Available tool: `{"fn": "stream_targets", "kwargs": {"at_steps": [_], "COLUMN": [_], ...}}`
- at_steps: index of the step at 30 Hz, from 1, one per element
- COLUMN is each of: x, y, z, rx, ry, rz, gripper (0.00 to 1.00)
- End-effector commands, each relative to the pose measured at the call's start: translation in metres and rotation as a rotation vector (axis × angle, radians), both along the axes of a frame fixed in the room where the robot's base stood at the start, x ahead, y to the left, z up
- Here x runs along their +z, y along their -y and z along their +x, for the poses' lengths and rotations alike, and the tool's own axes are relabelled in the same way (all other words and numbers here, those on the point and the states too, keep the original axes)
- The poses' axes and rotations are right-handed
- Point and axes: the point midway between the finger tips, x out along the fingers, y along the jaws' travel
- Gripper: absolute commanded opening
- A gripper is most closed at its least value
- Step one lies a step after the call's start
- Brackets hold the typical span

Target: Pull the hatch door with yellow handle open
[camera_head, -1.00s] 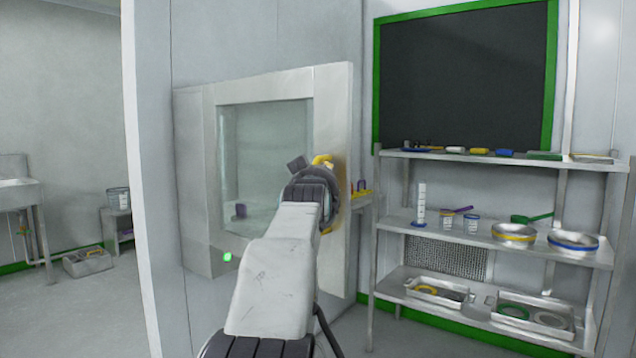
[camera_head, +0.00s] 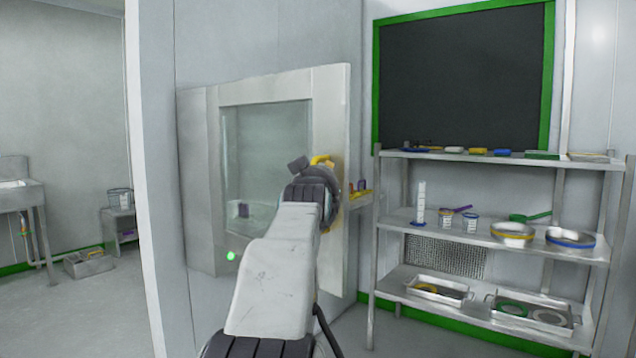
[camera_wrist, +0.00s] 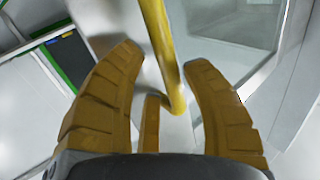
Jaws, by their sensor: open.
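The hatch door (camera_head: 330,93) is a grey metal frame with a glass window (camera_head: 262,150), set in a box on the white wall. Its yellow handle (camera_head: 322,160) shows at the door's right side, mostly hidden by my arm. In the wrist view the yellow handle (camera_wrist: 164,55) is a bar that runs from the top down between the fingers of my gripper (camera_wrist: 160,65). The fingers are open, one on each side of the bar, with a gap visible on both sides. The door looks slightly ajar or angled from the box; I cannot tell which.
A metal shelf rack (camera_head: 490,242) with bowls, cups and trays stands to the right, under a dark green-framed board (camera_head: 465,78).

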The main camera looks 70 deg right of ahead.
Motion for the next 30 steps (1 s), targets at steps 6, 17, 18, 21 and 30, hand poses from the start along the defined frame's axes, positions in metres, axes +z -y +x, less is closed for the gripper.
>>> {"fn": "stream_targets", "kwargs": {"at_steps": [6, 17, 18, 21, 30], "x": [0.0, 0.001, 0.002, 0.002, 0.001], "y": [0.0, -0.017, -0.022, -0.038, -0.083], "z": [0.001, -0.004, -0.005, -0.01, -0.025], "rx": [0.002, 0.003, 0.003, 0.002, 0.001], "ry": [0.001, 0.001, 0.001, 0.001, 0.001], "rz": [-0.002, -0.002, -0.003, -0.003, -0.004], "gripper": [0.5, 0.5, 0.5, 0.5, 0.5]}}
